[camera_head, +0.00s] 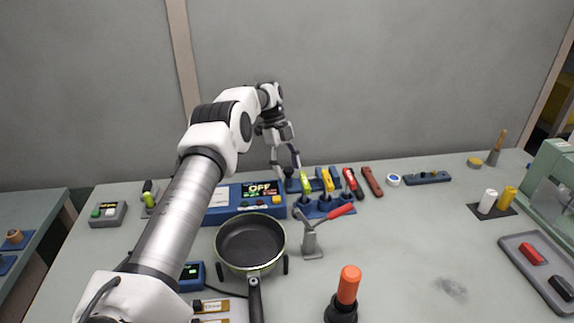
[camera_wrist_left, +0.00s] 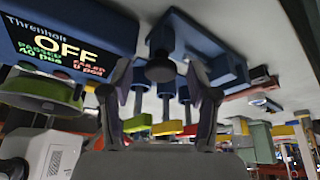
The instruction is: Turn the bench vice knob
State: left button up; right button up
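The blue bench vice (camera_wrist_left: 205,45) shows at the top of the left wrist view, with a round dark knob (camera_wrist_left: 160,69) in front of it. My left gripper (camera_wrist_left: 160,78) is open, with one finger on each side of the knob. Gaps show between the knob and both fingers. In the head view my left gripper (camera_head: 286,167) reaches down at the back of the bench, just right of the blue OFF display box. I cannot make out the knob in that view. My right gripper is not in view.
The display box (camera_head: 225,212) stands left of the gripper. Upright coloured-handled tools (camera_head: 327,181) stand close on the right. A pan (camera_head: 250,241), a red-handled lever (camera_head: 312,240) and an orange-handled tool (camera_head: 348,286) are nearer. The bench's right middle (camera_head: 425,235) is clear.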

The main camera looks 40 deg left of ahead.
aim_at(287, 168)
pick_arm(q)
jog(key=shift+r, duration=0.1)
notch_tip(287, 168, up, 10)
dwell(0.4)
dwell(0.4)
